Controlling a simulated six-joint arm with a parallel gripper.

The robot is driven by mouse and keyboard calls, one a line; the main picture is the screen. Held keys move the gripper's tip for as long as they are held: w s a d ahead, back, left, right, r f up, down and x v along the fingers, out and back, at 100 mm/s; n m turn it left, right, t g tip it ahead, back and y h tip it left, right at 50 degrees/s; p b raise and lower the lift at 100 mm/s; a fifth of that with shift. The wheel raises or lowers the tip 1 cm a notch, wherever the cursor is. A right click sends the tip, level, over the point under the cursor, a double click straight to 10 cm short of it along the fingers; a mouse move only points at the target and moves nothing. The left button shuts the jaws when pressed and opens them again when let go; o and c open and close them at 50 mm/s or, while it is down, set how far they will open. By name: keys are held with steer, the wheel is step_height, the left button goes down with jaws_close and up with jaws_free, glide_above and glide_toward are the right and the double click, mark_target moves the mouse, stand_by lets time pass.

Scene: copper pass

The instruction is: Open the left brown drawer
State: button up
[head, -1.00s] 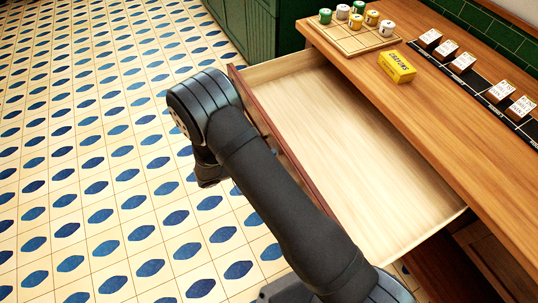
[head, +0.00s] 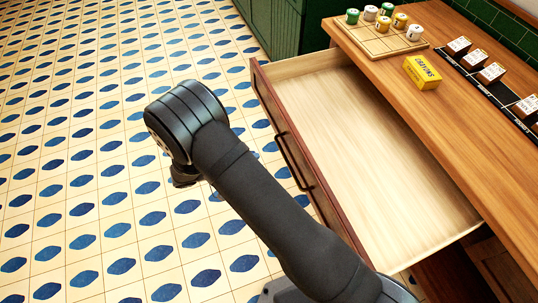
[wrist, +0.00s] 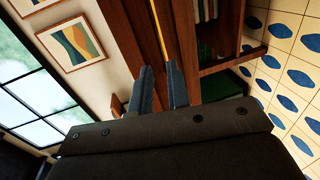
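The brown drawer (head: 268,97) is pulled well out from under the wooden counter, and its pale inside is empty. Its dark bar handle (head: 293,160) shows on the front panel, with nothing holding it. My arm reaches over the floor in front of the drawer, and its wrist end is left of the drawer front, apart from the handle. In the wrist view my gripper (wrist: 160,82) shows two fingers with a gap between them and nothing in the gap. In the head view the fingers are mostly hidden behind the wrist.
The wooden counter (head: 455,140) holds a wooden board (head: 390,42) with several coloured pieces, a yellow crayons box (head: 421,72) and several small labelled boxes on a black strip. A green cabinet (head: 285,25) stands behind. The tiled floor at left is clear.

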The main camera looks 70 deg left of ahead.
mark_target(284, 153)
steer(key=v, duration=0.5)
steer(key=shift+s, duration=0.35)
steer(key=x, duration=1.7)
steer(key=shift+w, duration=0.3)
steer(key=v, duration=1.7)
steer(key=shift+s, duration=0.3)
steer(key=shift+x, duration=8.75)
steer(key=shift+w+r, duration=0.1)
steer(key=shift+w, duration=0.05)
